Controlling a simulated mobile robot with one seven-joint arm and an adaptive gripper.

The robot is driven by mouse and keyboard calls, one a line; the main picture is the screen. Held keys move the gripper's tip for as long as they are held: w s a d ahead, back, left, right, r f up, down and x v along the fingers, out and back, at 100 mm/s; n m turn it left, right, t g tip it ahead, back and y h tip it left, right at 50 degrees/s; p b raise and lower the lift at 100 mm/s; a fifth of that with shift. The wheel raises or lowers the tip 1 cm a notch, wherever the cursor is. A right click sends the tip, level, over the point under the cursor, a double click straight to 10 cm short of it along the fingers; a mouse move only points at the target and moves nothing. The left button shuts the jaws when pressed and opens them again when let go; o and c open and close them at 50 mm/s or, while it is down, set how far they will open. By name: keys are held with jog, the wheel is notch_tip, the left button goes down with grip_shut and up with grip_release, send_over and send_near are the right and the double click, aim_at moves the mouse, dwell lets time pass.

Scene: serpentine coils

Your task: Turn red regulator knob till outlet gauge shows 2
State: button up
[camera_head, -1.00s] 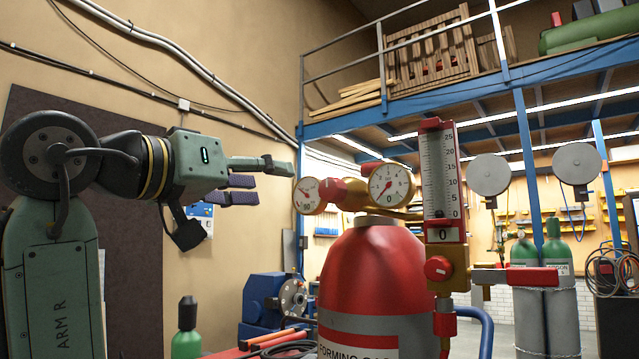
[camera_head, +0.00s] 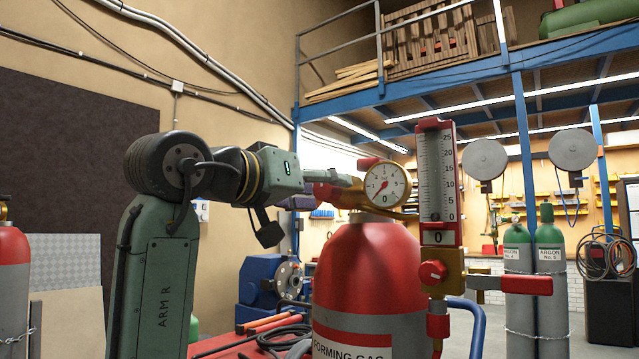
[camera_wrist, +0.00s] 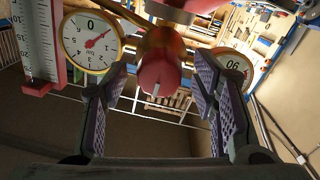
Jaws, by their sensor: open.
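The red regulator knob (camera_wrist: 158,78) sits between the two open fingers of my gripper (camera_wrist: 158,70) in the wrist view, with visible gaps on both sides. In the head view my gripper (camera_head: 322,188) reaches the knob from the left and partly covers it. The white-faced gauge (camera_head: 387,184) beside the knob carries a 0 at its bottom, and its needle points to the lower left, near the scale's low end. It also shows upside down in the wrist view (camera_wrist: 92,41). The second gauge (camera_wrist: 234,66), marked 90, is behind the gripper in the head view.
The red forming gas cylinder (camera_head: 365,270) stands below the regulator. A tall flow meter (camera_head: 437,185) with a red knob (camera_head: 432,272) stands close on the right. Hoses (camera_head: 285,335) lie on a red surface at the front. Green argon cylinders (camera_head: 550,270) stand farther right.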

jog(key=shift+c, duration=0.3)
jog(key=c, duration=1.1)
